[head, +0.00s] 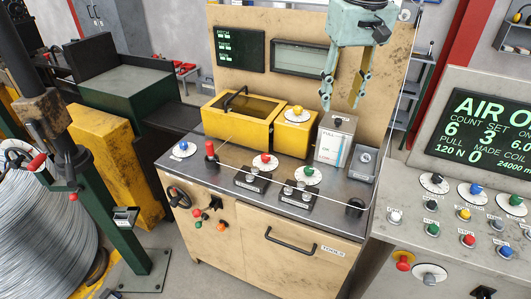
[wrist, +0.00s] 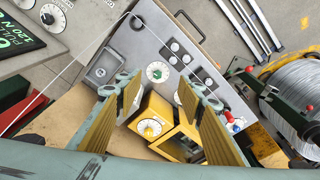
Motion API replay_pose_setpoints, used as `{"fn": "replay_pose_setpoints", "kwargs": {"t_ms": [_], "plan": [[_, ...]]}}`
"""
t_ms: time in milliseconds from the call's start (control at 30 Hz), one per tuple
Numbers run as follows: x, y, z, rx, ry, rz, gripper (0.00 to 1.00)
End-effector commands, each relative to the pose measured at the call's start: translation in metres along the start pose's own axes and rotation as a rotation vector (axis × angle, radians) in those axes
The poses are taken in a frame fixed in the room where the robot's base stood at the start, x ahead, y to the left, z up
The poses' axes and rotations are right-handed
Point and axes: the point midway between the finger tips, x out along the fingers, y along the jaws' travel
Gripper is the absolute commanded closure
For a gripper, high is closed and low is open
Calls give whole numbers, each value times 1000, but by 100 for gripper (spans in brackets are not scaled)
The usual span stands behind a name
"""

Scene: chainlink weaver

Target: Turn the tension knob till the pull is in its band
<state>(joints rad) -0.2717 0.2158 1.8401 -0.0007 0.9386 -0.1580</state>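Which knob is the tension knob I cannot tell for sure. A yellow knob on a white dial (head: 296,111) sits on top of the small yellow box; it also shows in the wrist view (wrist: 149,128). A red knob (head: 265,160), a green knob (head: 308,174) and a blue knob (head: 183,148) sit on dials on the bench top.
A large panel (head: 487,128) at right reads pull 120 N. The tall back board (head: 285,30) rises behind the bench. A thin wire crosses the bench area.

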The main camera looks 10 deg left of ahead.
Motion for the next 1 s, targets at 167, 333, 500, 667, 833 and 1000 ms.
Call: {"fn": "replay_pose_setpoints", "kwargs": {"t_ms": [167,333,500,667,833,1000], "plan": [[18,-10,-30,-32,-15,-5,64],[37,-20,-56,-60,-28,-10,64],[58,-31,-82,-91,-42,-15,64],[79,-42,-104,-118,-54,-19,64],[102,-56,-127,-147,-66,-23,64],[127,-70,-148,-177,-78,-28,64]]}}
